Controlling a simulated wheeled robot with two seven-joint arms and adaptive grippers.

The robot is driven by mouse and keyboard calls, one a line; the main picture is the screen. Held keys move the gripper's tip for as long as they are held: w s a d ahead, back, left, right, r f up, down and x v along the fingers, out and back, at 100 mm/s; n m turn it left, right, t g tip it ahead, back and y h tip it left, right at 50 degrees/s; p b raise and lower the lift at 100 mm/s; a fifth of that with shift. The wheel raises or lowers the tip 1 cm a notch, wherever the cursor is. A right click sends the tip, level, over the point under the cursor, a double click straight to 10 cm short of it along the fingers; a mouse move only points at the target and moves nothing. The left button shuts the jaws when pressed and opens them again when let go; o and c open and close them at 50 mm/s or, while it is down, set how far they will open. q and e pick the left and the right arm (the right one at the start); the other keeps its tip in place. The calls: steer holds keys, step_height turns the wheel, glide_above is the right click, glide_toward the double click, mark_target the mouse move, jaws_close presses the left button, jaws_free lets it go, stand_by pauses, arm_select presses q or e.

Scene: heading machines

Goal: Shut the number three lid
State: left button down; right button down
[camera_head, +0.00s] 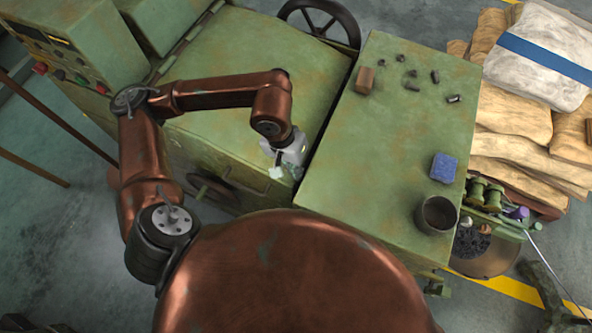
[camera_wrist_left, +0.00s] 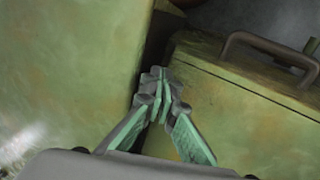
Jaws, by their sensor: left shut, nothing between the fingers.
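A worn green machine with a broad flat lid (camera_head: 245,85) stands in the middle of the head view. The lid looks lowered onto its body. No number shows on it, so I cannot tell whether it is number three. My left gripper (camera_head: 285,171) is shut and empty at the lid's front right corner, by the dark gap beside the green table. In the left wrist view the gripper's fingertips (camera_wrist_left: 160,86) are close together beside a dark gap between two green surfaces. A curved handle (camera_wrist_left: 268,42) is on the right one. My right gripper is out of view.
The green table (camera_head: 350,180) holds a dark cup (camera_head: 436,215), a blue block (camera_head: 443,168), a brown block (camera_head: 365,80) and several small dark parts. Sacks (camera_head: 530,130) are stacked at the right. A handwheel (camera_head: 320,22) stands behind the machine.

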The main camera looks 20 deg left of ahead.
arm_select(q)
steer(key=d+v, duration=0.2)
steer(key=v, duration=0.9)
steer(key=shift+r, duration=0.3)
steer(key=shift+d, duration=0.15)
